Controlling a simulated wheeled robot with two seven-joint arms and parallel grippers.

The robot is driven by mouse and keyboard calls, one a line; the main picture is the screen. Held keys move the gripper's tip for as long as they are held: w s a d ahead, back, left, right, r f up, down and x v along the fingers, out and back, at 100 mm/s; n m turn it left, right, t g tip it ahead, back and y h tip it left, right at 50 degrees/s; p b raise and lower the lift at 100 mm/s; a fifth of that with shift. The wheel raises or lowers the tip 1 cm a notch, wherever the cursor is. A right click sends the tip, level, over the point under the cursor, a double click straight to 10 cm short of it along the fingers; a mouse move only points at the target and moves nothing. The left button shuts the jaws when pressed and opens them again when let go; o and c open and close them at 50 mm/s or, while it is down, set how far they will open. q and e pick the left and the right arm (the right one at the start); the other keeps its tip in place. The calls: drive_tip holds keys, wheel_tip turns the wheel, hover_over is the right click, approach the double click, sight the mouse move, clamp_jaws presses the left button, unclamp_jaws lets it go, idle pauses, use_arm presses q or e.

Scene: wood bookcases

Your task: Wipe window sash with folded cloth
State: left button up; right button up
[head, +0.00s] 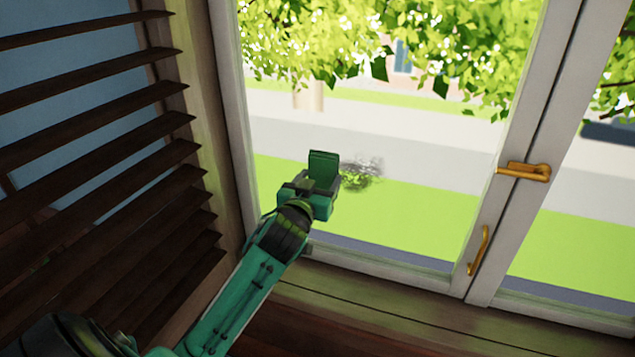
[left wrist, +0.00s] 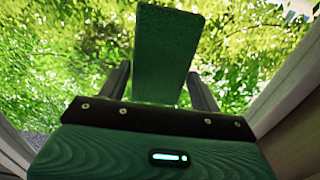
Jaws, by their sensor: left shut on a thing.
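My left gripper (head: 319,182) is shut on a folded green cloth (head: 323,163) and holds it up in front of the window pane. In the left wrist view the cloth (left wrist: 167,55) stands between the two dark fingers of the gripper (left wrist: 157,88). The window sash (head: 515,130) has a pale frame around clear glass. A grey, smudgy patch (head: 362,172) shows on the pane just right of the cloth. Whether the cloth touches the glass I cannot tell. My right gripper is not in view.
Dark slatted shutters (head: 110,150) stand close on the left. A brass latch (head: 525,171) and a brass handle (head: 478,250) stick out from the frame on the right. A wooden sill (head: 390,312) runs below the window.

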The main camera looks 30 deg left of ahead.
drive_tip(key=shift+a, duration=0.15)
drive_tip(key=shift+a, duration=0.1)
